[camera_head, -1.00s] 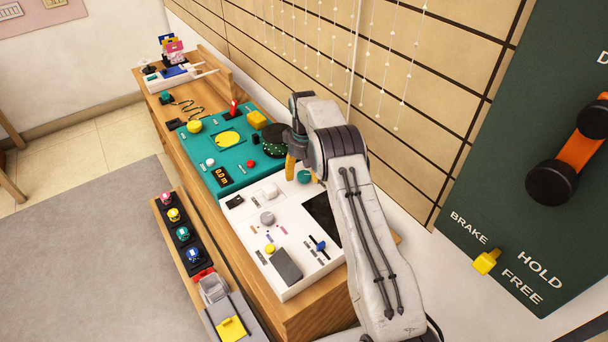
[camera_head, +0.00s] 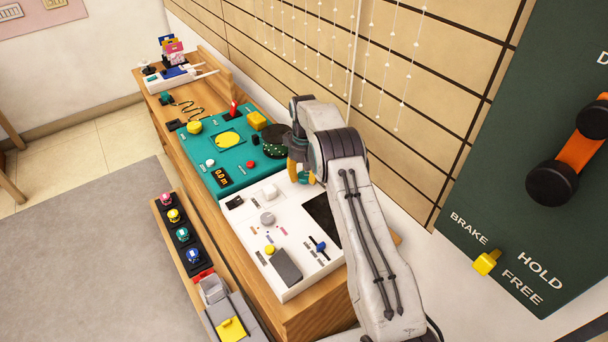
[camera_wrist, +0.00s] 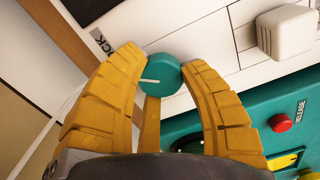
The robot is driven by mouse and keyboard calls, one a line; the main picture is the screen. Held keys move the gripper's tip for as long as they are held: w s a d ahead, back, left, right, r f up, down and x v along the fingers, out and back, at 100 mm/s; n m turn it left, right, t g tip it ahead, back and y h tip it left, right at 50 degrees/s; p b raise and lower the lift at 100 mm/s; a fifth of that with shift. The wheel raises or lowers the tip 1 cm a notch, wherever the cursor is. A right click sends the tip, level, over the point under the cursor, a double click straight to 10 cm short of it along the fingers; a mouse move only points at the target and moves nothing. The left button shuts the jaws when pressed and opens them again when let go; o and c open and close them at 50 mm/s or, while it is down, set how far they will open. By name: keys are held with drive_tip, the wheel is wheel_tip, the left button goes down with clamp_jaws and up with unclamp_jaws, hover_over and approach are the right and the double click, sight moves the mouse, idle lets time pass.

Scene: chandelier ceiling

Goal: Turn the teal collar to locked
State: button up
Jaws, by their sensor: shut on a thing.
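The teal collar (camera_wrist: 165,72) is a small faceted knob with a white line on its face. In the wrist view the line points left. My gripper (camera_wrist: 163,62) has its yellow ribbed fingers on both sides of the collar, shut on it. Part of a label ending in "CK" (camera_wrist: 101,42) shows up and left of the collar, partly covered by a finger. In the head view my gripper (camera_head: 302,175) is at the back edge of the white panel (camera_head: 285,215), and it mostly hides the collar.
A teal panel (camera_head: 207,150) with knobs and buttons adjoins the white panel. The white panel carries a white knob (camera_head: 270,191), a grey knob (camera_head: 267,218) and a blue slider (camera_head: 320,245). The slatted wall (camera_head: 420,120) is close behind my arm.

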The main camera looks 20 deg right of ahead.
drive_tip(key=shift+c, duration=1.4)
drive_tip(key=m, duration=0.5)
drive_tip(key=shift+m, duration=0.4)
drive_tip(key=m, duration=0.5)
drive_tip(key=shift+p, duration=0.3)
drive_tip(key=o, duration=1.2)
